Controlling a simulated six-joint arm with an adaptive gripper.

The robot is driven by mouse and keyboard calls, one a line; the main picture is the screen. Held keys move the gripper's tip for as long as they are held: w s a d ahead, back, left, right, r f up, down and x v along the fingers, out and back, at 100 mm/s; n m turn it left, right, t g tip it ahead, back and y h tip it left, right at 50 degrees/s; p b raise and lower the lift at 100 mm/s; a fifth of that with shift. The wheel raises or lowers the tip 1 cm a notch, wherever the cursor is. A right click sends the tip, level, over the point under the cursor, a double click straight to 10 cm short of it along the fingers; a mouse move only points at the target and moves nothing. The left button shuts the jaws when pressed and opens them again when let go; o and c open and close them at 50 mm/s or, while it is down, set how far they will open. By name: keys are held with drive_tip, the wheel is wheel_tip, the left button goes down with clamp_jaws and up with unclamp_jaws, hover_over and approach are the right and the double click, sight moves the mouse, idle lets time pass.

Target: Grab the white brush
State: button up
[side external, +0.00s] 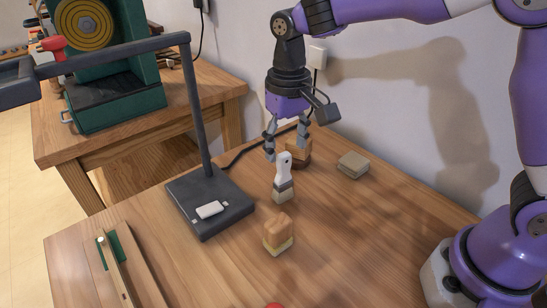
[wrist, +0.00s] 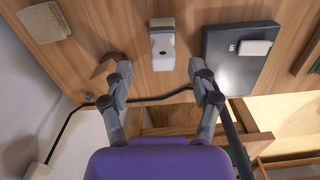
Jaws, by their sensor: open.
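My gripper (side external: 286,150) is open and points down, just above and behind the brush. Its fingers are spread with nothing between them, as the wrist view of the gripper (wrist: 162,88) shows. The brush handle top is near fingertip height in the side view; I cannot tell the exact gap.
A black lamp base (side external: 210,203) with a white piece on it stands left of the brush. A wooden block (side external: 278,234) is in front. A rounded wooden object (side external: 299,152) stands behind, close to my fingers. Beige square pads (side external: 353,165) lie to the right. The right front table is clear.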

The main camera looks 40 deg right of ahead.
sight(284, 154)
wheel_tip(284, 154, down, 5)
drive_tip(key=shift+w+a, duration=0.1)
drive_tip(key=shift+a, duration=0.05)
clamp_jaws()
drive_tip(key=shift+r, duration=0.1)
